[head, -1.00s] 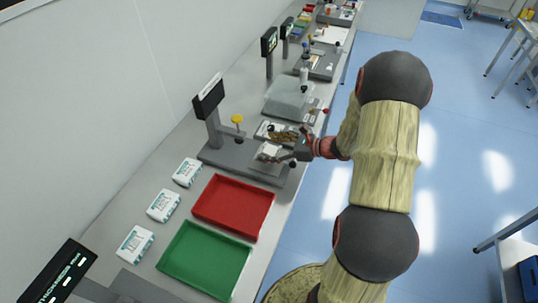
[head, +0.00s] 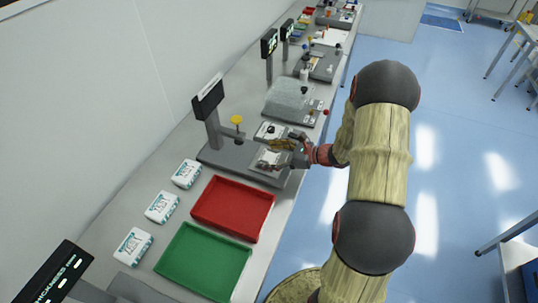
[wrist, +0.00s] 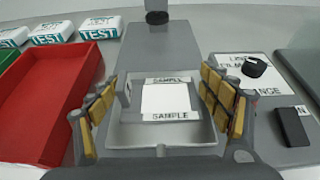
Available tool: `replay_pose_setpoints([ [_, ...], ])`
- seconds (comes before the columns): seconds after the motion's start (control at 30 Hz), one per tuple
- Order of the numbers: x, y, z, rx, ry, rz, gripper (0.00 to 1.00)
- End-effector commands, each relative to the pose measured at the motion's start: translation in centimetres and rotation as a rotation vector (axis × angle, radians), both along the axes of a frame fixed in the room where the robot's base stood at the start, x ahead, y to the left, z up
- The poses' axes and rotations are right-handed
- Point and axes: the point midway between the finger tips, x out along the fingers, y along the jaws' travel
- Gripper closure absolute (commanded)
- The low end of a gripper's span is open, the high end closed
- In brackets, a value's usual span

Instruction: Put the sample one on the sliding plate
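A white square (wrist: 171,99) lies on the grey tray-like plate (wrist: 125,134) in the wrist view, with the word SAMPLE printed along its far and near edges. I cannot tell whether it is a loose sample or a marking. My gripper (wrist: 160,108) is open, with one yellow-padded finger on each side of the square and a gap to both. In the head view my gripper (head: 277,155) is over the grey machine base (head: 228,156), and its fingers partly hide the plate.
A red tray (head: 233,207) and a green tray (head: 204,260) lie in front along the bench. Several white boxes (head: 162,207) marked TEST stand by the wall. A screen post (head: 213,125) rises behind the machine. Beyond is another grey station (head: 290,98) with a translucent cover.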

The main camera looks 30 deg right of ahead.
Motion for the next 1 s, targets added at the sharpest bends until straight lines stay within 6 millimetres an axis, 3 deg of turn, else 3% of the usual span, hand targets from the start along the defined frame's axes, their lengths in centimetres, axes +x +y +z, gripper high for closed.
replay_pose_setpoints([
  [0.2,0.0,0.0,0.0,0.0,0.0,0.0,0.08],
  [0.6,-0.1,-0.1,0.5,0.0,0.0,-0.001,0.08],
  [1.0,-5.5,-4.5,3.4,-0.002,-0.001,-0.005,0.08],
])
